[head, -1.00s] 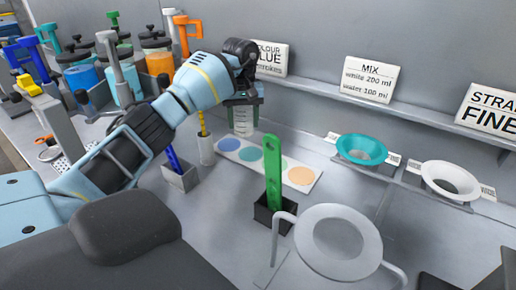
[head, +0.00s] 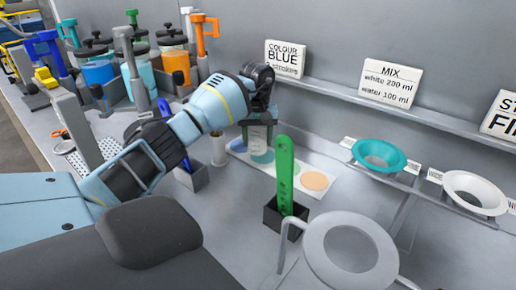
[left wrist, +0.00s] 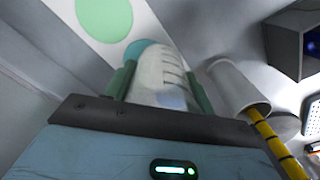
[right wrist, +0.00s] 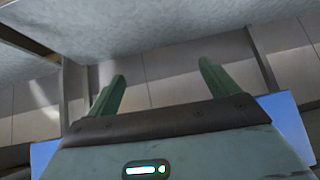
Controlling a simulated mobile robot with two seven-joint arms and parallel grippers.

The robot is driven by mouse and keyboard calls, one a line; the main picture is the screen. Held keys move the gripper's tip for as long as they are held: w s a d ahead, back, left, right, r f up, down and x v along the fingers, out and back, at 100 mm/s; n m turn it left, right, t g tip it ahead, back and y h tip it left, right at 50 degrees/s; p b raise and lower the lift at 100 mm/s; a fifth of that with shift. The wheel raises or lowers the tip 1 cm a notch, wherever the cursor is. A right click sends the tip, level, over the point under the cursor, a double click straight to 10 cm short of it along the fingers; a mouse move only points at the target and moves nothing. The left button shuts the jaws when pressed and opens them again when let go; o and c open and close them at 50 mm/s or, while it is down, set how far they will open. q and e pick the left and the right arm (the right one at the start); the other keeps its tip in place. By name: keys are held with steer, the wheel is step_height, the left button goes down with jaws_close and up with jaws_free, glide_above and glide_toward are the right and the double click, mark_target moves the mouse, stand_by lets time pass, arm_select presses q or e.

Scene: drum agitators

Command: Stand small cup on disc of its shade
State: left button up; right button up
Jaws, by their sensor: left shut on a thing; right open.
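My left gripper (head: 258,124) is shut on a small translucent cup (head: 259,137) with measuring lines. The cup is upright, over the teal disc (head: 264,157) of the white strip; I cannot tell whether it touches. The cup (left wrist: 163,76) fills the space between the fingers in the left wrist view, with part of the teal disc (left wrist: 138,48) showing behind it. The strip also bears a blue disc (head: 238,146), a green disc partly behind the green scoop, and an orange disc (head: 314,181). My right gripper (right wrist: 162,88) is open and empty.
A grey holder (head: 219,150) with a yellow-black rod (left wrist: 268,134) stands close left of the cup. A green scoop (head: 285,175) stands in a black box (head: 284,215) in front of the strip. Teal (head: 379,154) and white funnels (head: 474,192) sit at right.

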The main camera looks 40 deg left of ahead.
mark_target(258, 148)
arm_select(q)
steer(key=shift+f+b, duration=0.4)
steer(key=shift+f, duration=1.45)
arm_select(e)
steer(key=shift+s+f, duration=0.2)
steer(key=shift+f, duration=0.35)
arm_select(q)
steer(key=shift+f, duration=0.15)
steer(key=o, duration=1)
arm_select(e)
steer(key=shift+s+f, duration=0.1)
arm_select(q)
step_height(258, 148, up, 12)
steer(key=p, duration=0.2)
steer(key=shift+r+p, duration=0.2)
steer(key=shift+p, duration=0.1)
arm_select(e)
steer(key=shift+w+d+r, duration=0.1)
steer(key=shift+w+r, duration=0.45)
steer(key=shift+r, duration=0.35)
steer(key=shift+w+d+r, duration=0.1)
steer(key=shift+w+r, duration=0.45)
steer(key=shift+r, duration=0.3)
